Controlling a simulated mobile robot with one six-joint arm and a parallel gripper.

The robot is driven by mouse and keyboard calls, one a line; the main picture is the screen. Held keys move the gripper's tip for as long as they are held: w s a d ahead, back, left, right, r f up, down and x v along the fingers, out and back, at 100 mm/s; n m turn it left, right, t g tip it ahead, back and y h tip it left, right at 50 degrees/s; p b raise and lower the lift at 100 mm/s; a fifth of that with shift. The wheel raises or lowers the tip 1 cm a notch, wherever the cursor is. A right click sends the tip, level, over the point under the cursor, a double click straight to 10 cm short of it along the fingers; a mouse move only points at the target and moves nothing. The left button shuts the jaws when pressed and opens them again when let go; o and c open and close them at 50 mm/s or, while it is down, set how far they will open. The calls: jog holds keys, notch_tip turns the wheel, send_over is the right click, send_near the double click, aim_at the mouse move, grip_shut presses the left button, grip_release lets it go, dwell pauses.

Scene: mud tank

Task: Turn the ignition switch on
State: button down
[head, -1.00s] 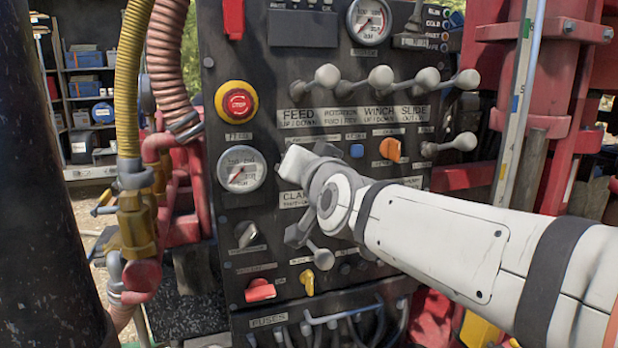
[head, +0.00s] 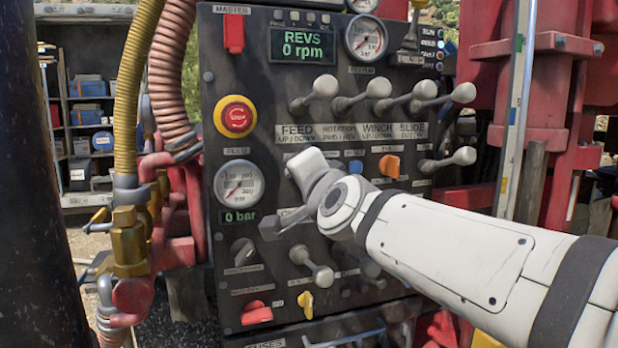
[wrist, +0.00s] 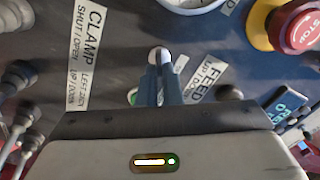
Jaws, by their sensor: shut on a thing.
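The ignition switch (wrist: 158,53) appears to be the small round metal thing at my fingertips in the wrist view, between the CLAMP and FEED labels. My gripper (wrist: 163,68) is shut on it. No label for it is readable. In the head view my white arm reaches in from the right, and my gripper hides the switch from that side. The control panel (head: 262,205) is dark. Its display (head: 303,45) is lit and reads REVS 0 rpm. A smaller display (head: 240,216) below the left gauge reads 0 bar.
Levers with grey knobs (head: 325,86) stick out above my gripper, and another lever (head: 323,276) sticks out below. A red stop button (head: 238,117), an orange knob (head: 389,166) and a red MASTER switch (head: 234,33) are on the panel. Hoses (head: 172,70) hang at its left.

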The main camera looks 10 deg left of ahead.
jog(key=shift+f, duration=0.1)
jog(key=c, duration=1.6)
grip_release()
jog(key=shift+s, duration=0.1)
jog(key=p+v, duration=0.2)
jog(key=v, duration=0.5)
jog(key=shift+s+d, duration=0.2)
jog(key=shift+s, duration=0.1)
